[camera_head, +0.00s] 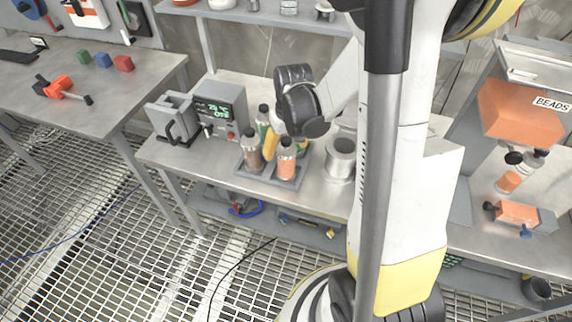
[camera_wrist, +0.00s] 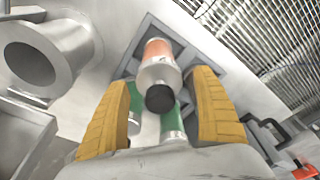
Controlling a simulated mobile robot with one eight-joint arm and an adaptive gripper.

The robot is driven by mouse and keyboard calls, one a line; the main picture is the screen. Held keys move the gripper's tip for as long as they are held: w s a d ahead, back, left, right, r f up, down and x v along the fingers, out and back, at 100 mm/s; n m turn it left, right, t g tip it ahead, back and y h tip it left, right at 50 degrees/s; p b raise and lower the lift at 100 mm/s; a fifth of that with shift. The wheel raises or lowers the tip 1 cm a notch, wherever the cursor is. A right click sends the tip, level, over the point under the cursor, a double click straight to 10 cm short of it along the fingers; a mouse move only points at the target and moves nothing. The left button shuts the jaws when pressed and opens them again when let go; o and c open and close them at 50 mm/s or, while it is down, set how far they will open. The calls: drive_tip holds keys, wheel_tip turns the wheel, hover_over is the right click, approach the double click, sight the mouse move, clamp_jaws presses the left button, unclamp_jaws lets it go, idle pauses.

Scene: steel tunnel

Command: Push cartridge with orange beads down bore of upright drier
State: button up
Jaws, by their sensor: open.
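The cartridge with orange beads (camera_head: 287,160) stands in a grey tray, clear-walled with a dark cap. In the wrist view the orange-bead cartridge (camera_wrist: 158,52) shows its black cap towards me, between and just beyond my fingers. My gripper (camera_wrist: 161,80) is open, its two yellow fingers on either side of the cartridge with gaps. In the head view my gripper (camera_head: 271,143) is partly hidden by my wrist, just above the tray. The upright drier (camera_head: 341,158) is a grey cylinder with an open bore, right of the tray; its bore also shows at left in the wrist view (camera_wrist: 70,45).
The grey tray (camera_head: 262,180) also holds a brown-bead cartridge (camera_head: 250,155) and a green one (camera_head: 263,120). A device with a green display (camera_head: 220,110) stands left of it. An orange BEADS hopper (camera_head: 520,115) is at right. Bare benchtop lies in front of the drier.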

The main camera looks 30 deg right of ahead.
drive_tip(key=shift+f, duration=0.5)
drive_tip(key=shift+r, duration=0.1)
drive_tip(key=c, duration=1.5)
